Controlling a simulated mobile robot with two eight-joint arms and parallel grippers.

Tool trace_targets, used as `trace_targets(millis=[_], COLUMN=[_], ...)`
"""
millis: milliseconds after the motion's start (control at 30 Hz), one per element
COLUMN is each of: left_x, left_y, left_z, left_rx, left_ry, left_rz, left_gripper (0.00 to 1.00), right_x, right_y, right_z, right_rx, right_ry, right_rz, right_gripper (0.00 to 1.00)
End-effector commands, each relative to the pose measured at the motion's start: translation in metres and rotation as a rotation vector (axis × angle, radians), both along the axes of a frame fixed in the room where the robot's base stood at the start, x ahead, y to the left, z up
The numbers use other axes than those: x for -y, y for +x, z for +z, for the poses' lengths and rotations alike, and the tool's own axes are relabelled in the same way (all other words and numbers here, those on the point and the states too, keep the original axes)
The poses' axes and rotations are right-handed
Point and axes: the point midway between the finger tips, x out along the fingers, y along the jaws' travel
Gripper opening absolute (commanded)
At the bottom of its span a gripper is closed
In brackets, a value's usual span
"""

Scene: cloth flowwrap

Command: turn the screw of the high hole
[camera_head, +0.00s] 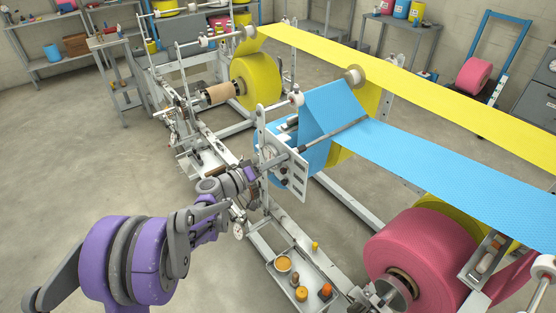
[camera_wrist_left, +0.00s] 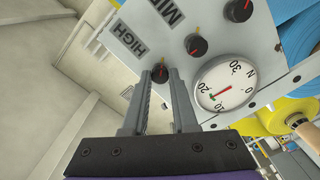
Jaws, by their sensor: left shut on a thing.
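The high hole's screw (camera_wrist_left: 159,73) is a dark knob with a red mark, beside the HIGH label (camera_wrist_left: 127,39) in the left wrist view. My left gripper (camera_wrist_left: 160,79) has its two grey fingers on either side of this knob and is shut on it. In the head view my left gripper (camera_head: 250,175) reaches the pale plate (camera_head: 297,180) at the blue web; the knob is hidden there. Two similar knobs (camera_wrist_left: 196,45) and (camera_wrist_left: 238,10) sit farther along the plate near the MID label (camera_wrist_left: 170,10). My right gripper is not in view.
A round white dial (camera_wrist_left: 224,85) with a red needle sits right of the fingers. Blue web (camera_head: 430,160) and yellow web (camera_head: 420,75) run across. A large pink roll (camera_head: 420,250) and a tray (camera_head: 285,285) with small orange items stand in front. Open floor lies left.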

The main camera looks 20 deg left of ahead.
Motion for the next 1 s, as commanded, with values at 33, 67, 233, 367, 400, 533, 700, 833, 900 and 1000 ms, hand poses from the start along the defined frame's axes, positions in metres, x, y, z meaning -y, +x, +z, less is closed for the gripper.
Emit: trace_targets(millis=[33, 67, 233, 367, 400, 533, 700, 833, 900, 1000], left_x=[0.0, 0.0, 0.0, 0.0, 0.0, 0.0, 0.0, 0.0, -0.0001, -0.0028], left_y=[-0.0001, -0.0001, -0.0002, -0.0002, -0.0002, -0.0002, -0.0002, -0.0001, -0.0002, -0.003], left_z=[-0.0003, -0.0003, -0.0005, -0.0005, -0.0005, -0.0005, -0.0003, -0.0002, -0.0001, -0.0003], left_rx=[0.004, 0.006, 0.01, 0.009, 0.009, 0.008, 0.009, 0.009, 0.009, 0.008], left_ry=[0.006, 0.008, 0.014, 0.013, 0.013, 0.013, 0.012, 0.011, 0.011, 0.011], left_rz=[0.0, 0.0, -0.001, 0.0, 0.0, 0.0, 0.0, 0.0, 0.0, 0.001], left_gripper=[0.0, 0.0, 0.0, 0.0, 0.0, 0.35, 0.56, 0.56, 0.56, 0.56], right_x=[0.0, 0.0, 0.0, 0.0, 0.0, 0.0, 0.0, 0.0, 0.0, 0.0], right_y=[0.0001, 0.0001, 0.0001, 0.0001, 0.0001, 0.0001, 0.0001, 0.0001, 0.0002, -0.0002], right_z=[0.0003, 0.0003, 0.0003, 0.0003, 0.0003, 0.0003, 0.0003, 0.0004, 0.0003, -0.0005], right_rx=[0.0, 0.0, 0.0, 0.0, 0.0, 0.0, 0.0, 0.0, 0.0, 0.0], right_ry=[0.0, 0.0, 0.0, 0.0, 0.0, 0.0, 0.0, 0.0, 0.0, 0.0], right_rz=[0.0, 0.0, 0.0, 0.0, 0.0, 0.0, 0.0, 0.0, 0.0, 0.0], right_gripper=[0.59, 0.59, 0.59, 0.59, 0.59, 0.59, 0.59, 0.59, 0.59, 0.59])
